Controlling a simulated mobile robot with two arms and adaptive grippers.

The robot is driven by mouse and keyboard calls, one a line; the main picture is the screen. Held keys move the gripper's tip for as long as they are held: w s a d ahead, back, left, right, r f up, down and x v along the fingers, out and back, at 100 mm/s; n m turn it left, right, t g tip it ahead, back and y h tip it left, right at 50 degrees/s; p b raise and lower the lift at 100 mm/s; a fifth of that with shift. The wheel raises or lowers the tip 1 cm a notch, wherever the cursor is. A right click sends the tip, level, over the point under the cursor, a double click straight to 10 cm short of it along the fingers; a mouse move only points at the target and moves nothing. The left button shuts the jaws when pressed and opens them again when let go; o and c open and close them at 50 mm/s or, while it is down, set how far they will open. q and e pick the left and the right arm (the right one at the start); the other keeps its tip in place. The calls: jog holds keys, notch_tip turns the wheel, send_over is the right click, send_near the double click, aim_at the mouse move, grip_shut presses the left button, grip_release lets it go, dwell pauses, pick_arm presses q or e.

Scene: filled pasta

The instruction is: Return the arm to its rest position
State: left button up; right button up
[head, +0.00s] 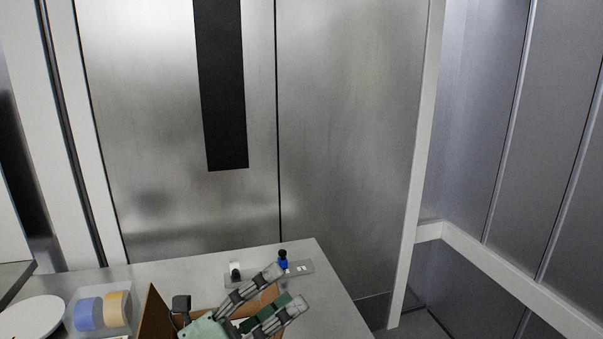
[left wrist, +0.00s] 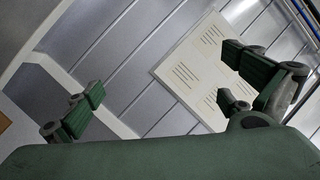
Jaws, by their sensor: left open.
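My left gripper (head: 286,288) is at the bottom of the head view, over the table. Its green and grey fingers are spread apart, point up and to the right, and hold nothing. In the left wrist view the fingers of the left gripper (left wrist: 165,95) stand wide apart, with only wall behind them. A brown open box (head: 153,310) is partly hidden behind and below this gripper. My right gripper is in neither view.
The grey table (head: 190,265) bears a small tray (head: 306,267) with a blue bottle (head: 283,263), a clear container (head: 75,292) with blue and yellow round pieces, and a white plate (head: 30,318). Metal doors (head: 340,130) stand behind. White text sheets (left wrist: 195,70) hang on a wall.

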pick_arm(q)
jog(key=w+a+f+n+t+y, duration=0.2)
jog(key=a+n+t+y, duration=0.35)
jog(key=n, duration=0.35)
jog(key=w+a+f+n+t+y, duration=0.2)
jog(key=a+n+t+y, duration=0.2)
jog(key=a+n+y, duration=0.45)
jog(key=s+a+f+n+g+y, duration=0.1)
jog(key=a+f+n+g+y, duration=0.25)
jog(key=f+n, duration=0.5)
jog(key=s+a+f+n+g+y, duration=0.3)
jog(key=s+f+n+g, duration=0.25)
jog(key=f, duration=0.55)
jog(key=s+d+f+n+g+h, duration=0.15)
jog(key=s+f+g, duration=0.35)
jog(key=s, duration=0.5)
jog(key=s+d+f+n+g, duration=0.15)
jog(key=s+f+g, duration=0.25)
jog(key=s+f, duration=0.5)
notch_tip(320, 180, down, 23)
jog(key=s, duration=0.2)
jog(key=s+a+f+g, duration=0.1)
jog(key=s+a+f, duration=0.1)
jog(key=s+f, duration=0.6)
jog(key=s+a+f+g, duration=0.1)
jog(key=s+f, duration=0.8)
jog(key=shift+s+a, duration=0.35)
